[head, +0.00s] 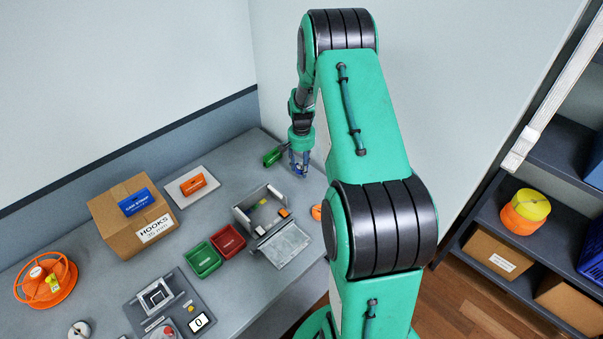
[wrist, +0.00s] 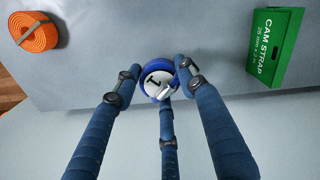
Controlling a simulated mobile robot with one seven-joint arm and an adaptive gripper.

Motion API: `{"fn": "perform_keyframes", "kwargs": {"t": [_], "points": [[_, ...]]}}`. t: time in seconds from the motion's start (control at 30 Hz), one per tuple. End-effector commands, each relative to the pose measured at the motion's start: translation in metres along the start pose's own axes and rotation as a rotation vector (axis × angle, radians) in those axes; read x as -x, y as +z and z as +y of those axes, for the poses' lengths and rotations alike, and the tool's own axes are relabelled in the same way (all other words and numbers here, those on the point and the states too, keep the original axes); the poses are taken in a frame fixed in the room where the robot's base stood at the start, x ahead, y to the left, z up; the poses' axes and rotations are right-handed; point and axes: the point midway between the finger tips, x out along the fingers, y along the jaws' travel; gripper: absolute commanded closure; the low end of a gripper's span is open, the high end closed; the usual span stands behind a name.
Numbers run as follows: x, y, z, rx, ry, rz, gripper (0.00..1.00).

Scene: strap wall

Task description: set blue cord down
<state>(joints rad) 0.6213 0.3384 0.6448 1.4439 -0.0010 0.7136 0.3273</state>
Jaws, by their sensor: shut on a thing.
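The blue cord (wrist: 151,72) is a small round blue coil with a white face marked 1. It sits between the dark blue fingers of my gripper (wrist: 157,76) in the wrist view, and my gripper is shut on it. In the head view my gripper (head: 299,165) points down over the far right part of the grey bench, with a bit of blue cord (head: 300,174) at its fingertips. The fingers hide part of the cord. I cannot tell whether the cord touches the bench top.
A green cam strap box (wrist: 273,47) stands beside my gripper, and an orange strap roll (wrist: 36,33) lies on the other side. An open grey metal box (head: 262,212), red bin (head: 228,240) and cardboard hooks box (head: 133,215) stand further off. Bare bench surrounds the cord.

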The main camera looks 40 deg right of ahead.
Motion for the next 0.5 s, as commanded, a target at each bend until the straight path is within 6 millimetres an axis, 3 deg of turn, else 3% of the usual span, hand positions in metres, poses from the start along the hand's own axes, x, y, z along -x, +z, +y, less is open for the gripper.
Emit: {"fn": "perform_keyframes", "kwargs": {"t": [0.3,0.5], "points": [[-0.029,0.001,0.000,0.000,0.000,-0.001,0.86],[-0.035,0.000,0.000,0.000,0.000,0.000,0.86]]}}
